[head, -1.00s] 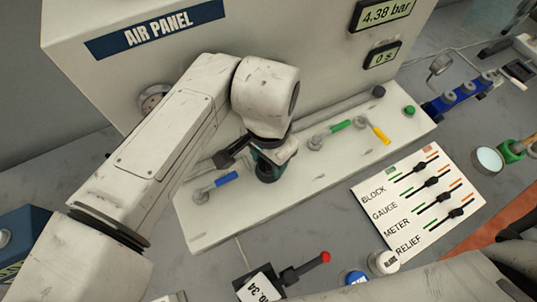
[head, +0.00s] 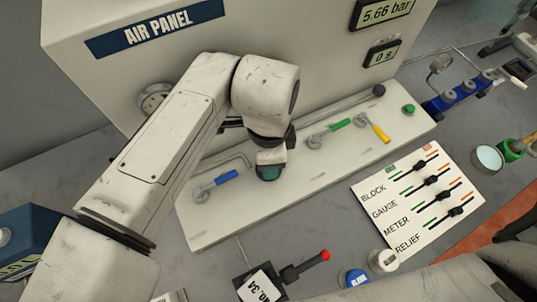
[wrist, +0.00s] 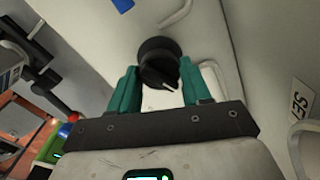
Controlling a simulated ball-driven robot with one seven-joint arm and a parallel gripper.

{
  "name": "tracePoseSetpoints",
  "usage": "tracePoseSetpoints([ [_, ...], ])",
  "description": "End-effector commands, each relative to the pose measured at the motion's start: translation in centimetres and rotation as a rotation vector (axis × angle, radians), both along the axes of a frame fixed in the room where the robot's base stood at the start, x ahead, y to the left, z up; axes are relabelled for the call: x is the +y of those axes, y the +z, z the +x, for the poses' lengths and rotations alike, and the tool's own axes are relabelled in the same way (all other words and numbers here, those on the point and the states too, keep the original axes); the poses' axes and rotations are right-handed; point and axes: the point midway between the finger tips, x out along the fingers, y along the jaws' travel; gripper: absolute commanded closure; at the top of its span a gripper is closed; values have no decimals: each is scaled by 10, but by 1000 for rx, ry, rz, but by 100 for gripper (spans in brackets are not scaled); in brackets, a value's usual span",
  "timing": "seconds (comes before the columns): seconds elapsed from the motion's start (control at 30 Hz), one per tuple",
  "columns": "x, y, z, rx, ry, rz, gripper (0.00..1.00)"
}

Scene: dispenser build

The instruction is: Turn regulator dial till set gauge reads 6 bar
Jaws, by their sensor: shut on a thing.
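The regulator dial (wrist: 159,63) is a round black knob with a white pointer line, seen in the wrist view. My gripper (wrist: 160,88) has its green fingers on both sides of the dial and is shut on it. In the head view my gripper (head: 268,172) points down at the panel's ledge and hides the dial. The upper display (head: 384,12) on the air panel (head: 290,65) reads 5.66 bar. A round gauge (head: 154,97) on the panel is partly behind my arm and I cannot read it. A SET label (wrist: 299,104) shows in the wrist view.
Blue (head: 226,177), green (head: 340,124) and yellow (head: 381,133) valve levers flank my gripper on the ledge. A lower display (head: 382,53) reads 0 s. A labelled slider board (head: 385,185) and a red-knobbed lever (head: 310,263) stand in front.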

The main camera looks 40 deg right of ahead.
Motion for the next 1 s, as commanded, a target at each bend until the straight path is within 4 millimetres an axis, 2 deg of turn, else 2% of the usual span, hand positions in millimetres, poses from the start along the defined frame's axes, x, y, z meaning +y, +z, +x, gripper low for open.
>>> tracePoseSetpoints([
  [0.57,0,0,1,-2,-34,1,83],
  [0.6,0,0,1,-2,-34,1,50],
  [0.83,0,0,0,-1,-34,1,28],
  [1.0,0,0,0,-1,-34,1,27],
])
